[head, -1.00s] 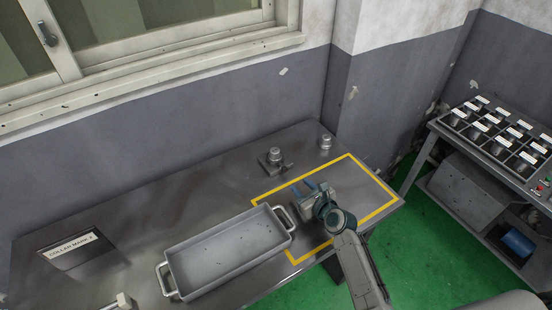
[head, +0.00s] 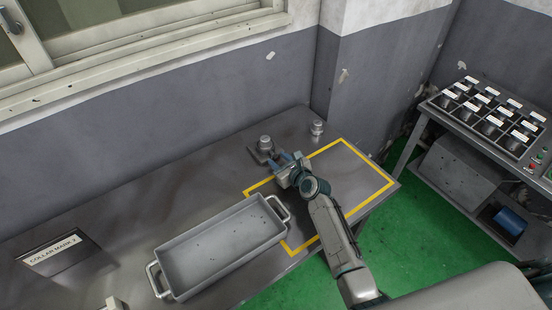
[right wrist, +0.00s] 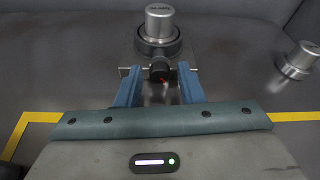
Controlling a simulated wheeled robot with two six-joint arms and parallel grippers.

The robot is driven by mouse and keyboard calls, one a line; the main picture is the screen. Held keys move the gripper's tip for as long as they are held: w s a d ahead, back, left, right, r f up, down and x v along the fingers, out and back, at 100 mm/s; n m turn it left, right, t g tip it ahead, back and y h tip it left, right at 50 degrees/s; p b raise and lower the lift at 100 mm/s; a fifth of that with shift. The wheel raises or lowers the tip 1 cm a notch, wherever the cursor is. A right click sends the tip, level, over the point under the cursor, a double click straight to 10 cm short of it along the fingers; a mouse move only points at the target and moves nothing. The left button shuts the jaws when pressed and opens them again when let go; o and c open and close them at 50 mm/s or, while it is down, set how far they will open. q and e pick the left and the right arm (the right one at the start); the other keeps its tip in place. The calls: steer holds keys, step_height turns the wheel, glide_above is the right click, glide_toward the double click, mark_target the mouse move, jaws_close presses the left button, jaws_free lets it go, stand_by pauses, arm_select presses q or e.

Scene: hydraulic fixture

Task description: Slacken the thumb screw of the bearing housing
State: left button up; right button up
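The bearing housing (head: 264,144) is a grey metal block with a round cap, standing on the table near the wall. In the right wrist view, the housing (right wrist: 158,27) is straight ahead. My right gripper (right wrist: 159,78) is open, with one blue finger on each side of the knob and visible gaps between. In the head view, my right gripper (head: 281,159) is just in front of the housing. My left gripper is not in view.
A second small metal cylinder (head: 317,129) stands to the right of the housing. A grey tray (head: 168,250) with handles lies at the front left of the yellow outline (head: 376,167). A rack (head: 488,122) of labelled parts is at right.

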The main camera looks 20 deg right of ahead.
steer(key=shift+s, duration=0.1)
steer(key=shift+s+d+p, duration=0.2)
steer(key=shift+s+p, duration=0.1)
steer(key=shift+s, duration=0.25)
steer(key=shift+s+d+p, duration=0.2)
steer(key=shift+s+p, duration=0.05)
steer(key=shift+s, duration=0.3)
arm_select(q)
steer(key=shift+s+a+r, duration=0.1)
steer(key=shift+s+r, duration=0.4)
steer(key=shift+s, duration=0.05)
arm_select(e)
steer(key=shift+w+d+r+m+y+p, duration=0.15)
steer(key=shift+r+m+y+p, duration=0.15)
steer(key=shift+m+p, duration=0.55)
steer(key=shift+d+f+m+y+p, duration=0.15)
steer(key=shift+m+y+p, duration=0.35)
steer(key=shift+m, duration=0.55)
steer(key=shift+f+m+g+y, duration=0.2)
steer(key=shift+m+g+y, duration=0.15)
steer(key=shift+m, duration=0.35)
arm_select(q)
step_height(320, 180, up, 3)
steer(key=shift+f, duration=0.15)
